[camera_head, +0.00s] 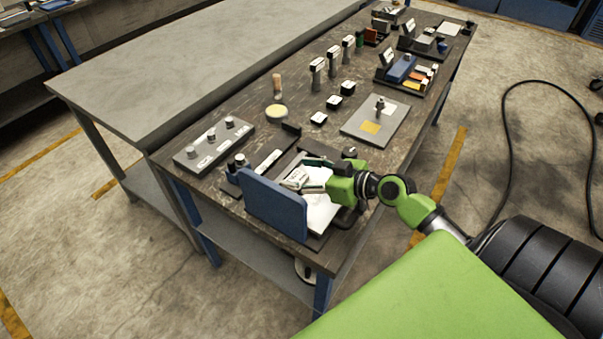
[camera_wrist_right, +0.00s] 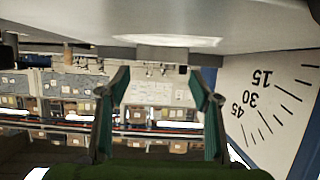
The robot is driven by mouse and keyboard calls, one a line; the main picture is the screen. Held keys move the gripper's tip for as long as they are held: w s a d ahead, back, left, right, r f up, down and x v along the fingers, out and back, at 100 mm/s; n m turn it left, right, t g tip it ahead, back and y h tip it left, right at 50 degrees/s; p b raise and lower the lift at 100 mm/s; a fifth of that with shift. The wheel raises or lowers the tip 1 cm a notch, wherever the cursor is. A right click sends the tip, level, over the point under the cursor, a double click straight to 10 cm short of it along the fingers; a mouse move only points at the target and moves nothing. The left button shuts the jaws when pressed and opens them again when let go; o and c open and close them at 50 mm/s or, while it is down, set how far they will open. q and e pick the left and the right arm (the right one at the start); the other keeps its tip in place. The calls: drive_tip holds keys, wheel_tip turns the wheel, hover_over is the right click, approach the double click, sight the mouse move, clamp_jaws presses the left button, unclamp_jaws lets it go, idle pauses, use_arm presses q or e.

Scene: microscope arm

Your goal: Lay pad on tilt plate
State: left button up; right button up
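My right gripper (camera_head: 312,177) is low over the near end of the dark workbench, pointing left, beside a white printed plate (camera_head: 320,213) and a standing blue panel (camera_head: 275,209). In the right wrist view its two fingers (camera_wrist_right: 160,92) are spread apart with nothing visible between them. A pale surface (camera_wrist_right: 255,32) spans the top there, and a scale marked 15, 30 and 45 (camera_wrist_right: 268,105) stands at the right. I cannot tell for certain which piece is the tilt plate or the pad. My left gripper is not in view.
A grey block with several knobs (camera_head: 213,143) lies at the bench's left. A round yellow-topped dish (camera_head: 276,112) and several small upright devices (camera_head: 333,60) stand behind. A tray of coloured parts (camera_head: 408,72) is farther back. The neighbouring grey table (camera_head: 190,60) is bare.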

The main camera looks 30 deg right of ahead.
drive_tip(key=shift+s+a+f, duration=0.1)
drive_tip(key=shift+s+f, duration=0.1)
drive_tip(key=shift+f, duration=0.2)
drive_tip(key=shift+r+p, duration=0.25)
drive_tip(key=shift+p, duration=0.2)
drive_tip(key=shift+r+p, duration=0.4)
drive_tip(key=shift+p, duration=0.05)
drive_tip(key=b+v, duration=0.3)
drive_tip(key=v, duration=0.7)
drive_tip(key=shift+d+r, duration=0.1)
drive_tip(key=shift+d, duration=0.15)
drive_tip(key=shift+v, duration=0.8)
drive_tip(key=shift+r, duration=0.1)
